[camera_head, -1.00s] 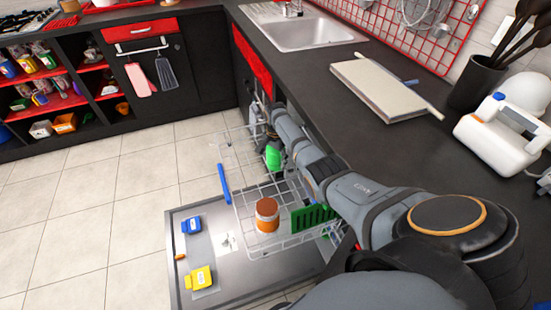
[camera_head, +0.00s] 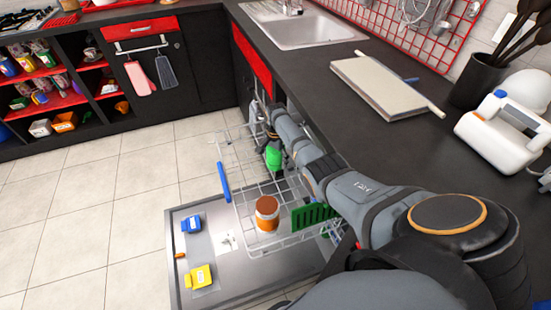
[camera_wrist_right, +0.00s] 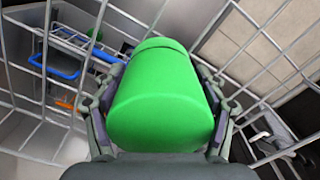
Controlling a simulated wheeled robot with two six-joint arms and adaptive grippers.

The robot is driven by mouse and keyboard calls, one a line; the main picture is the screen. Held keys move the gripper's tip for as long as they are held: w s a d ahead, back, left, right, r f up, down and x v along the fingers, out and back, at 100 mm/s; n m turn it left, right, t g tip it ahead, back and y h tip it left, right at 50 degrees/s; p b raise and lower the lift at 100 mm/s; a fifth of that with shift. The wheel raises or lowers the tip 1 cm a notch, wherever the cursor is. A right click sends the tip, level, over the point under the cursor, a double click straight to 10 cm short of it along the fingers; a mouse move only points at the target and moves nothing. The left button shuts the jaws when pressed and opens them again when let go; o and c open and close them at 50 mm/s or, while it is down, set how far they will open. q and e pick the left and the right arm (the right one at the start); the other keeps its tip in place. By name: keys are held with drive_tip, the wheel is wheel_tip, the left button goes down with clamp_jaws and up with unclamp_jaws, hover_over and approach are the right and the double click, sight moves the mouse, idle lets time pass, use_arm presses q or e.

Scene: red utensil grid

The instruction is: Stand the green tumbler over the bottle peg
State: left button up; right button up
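The green tumbler (camera_head: 274,158) is in the dishwasher's wire rack area, at the rack's far right end. My right gripper (camera_head: 271,141) is above it in the head view, and the tumbler hangs below, roughly upright. In the right wrist view the tumbler (camera_wrist_right: 163,95) fills the middle, with a finger of the right gripper (camera_wrist_right: 160,112) against each side. Wire bars of the rack (camera_wrist_right: 262,45) surround it. I cannot pick out the bottle peg; the tumbler and my arm may hide it. My left gripper is out of view.
An orange-brown jar (camera_head: 267,213) and a green slotted piece (camera_head: 313,217) stand in the rack, which has a blue handle (camera_head: 224,182). The open dishwasher door (camera_head: 185,270) holds blue and yellow items. The dark counter (camera_head: 330,115) overhangs on the right.

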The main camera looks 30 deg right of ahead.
drive_tip(key=shift+o, duration=1.1)
wheel_tip(320, 180, up, 8)
drive_tip(key=shift+f, duration=0.2)
